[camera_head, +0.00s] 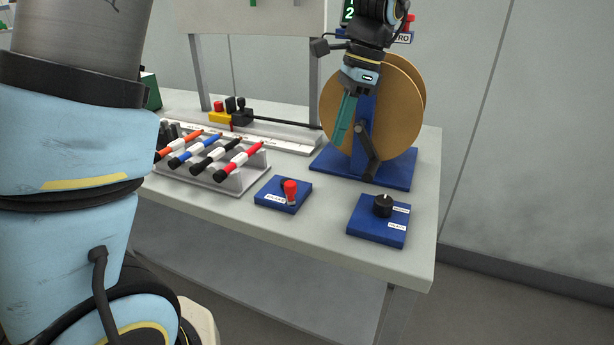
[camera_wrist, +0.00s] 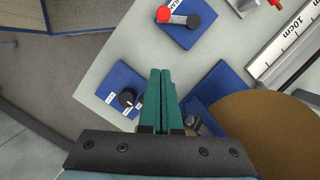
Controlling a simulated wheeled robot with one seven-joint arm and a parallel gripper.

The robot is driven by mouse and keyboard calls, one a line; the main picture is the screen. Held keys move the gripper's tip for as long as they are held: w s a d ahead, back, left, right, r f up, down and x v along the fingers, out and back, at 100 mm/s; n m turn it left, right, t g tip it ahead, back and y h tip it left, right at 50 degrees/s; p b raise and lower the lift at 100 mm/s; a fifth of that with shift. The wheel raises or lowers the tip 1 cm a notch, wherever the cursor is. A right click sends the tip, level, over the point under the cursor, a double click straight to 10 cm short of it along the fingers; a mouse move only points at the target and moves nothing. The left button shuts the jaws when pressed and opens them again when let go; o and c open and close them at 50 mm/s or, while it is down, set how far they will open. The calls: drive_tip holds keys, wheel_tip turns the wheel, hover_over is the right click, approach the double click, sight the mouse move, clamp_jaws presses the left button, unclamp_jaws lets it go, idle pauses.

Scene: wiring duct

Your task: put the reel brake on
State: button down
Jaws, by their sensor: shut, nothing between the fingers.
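The reel (camera_head: 408,110), a large tan disc pair, stands upright on a blue stand (camera_head: 400,178) at the table's right back. A dark lever or crank (camera_head: 369,152) is on the stand's front. A red-ended lever (camera_head: 290,188) sits on a small labelled blue base in front; it also shows in the wrist view (camera_wrist: 178,18). A black knob (camera_head: 383,205) sits on another blue base with two labels.
A grey rack (camera_head: 238,178) holds several coloured markers or rods at left. A ruled rail (camera_head: 290,140) runs behind it. A display board on posts stands at the back. The table's right edge (camera_head: 436,215) is close to the knob base.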

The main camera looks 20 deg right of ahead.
sight(288, 185)
drive_tip(key=p+x, duration=0.1)
drive_tip(key=x, duration=0.8)
drive_tip(key=a, duration=0.1)
drive_tip(key=a+p, duration=0.1)
drive_tip(key=a, duration=0.1)
drive_tip(key=shift+w+a+f, duration=0.1)
drive_tip(key=shift+w+f, duration=0.15)
drive_tip(key=shift+w+a+f, duration=0.1)
drive_tip(key=shift+a, duration=0.35)
drive_tip(key=shift+p, duration=0.45)
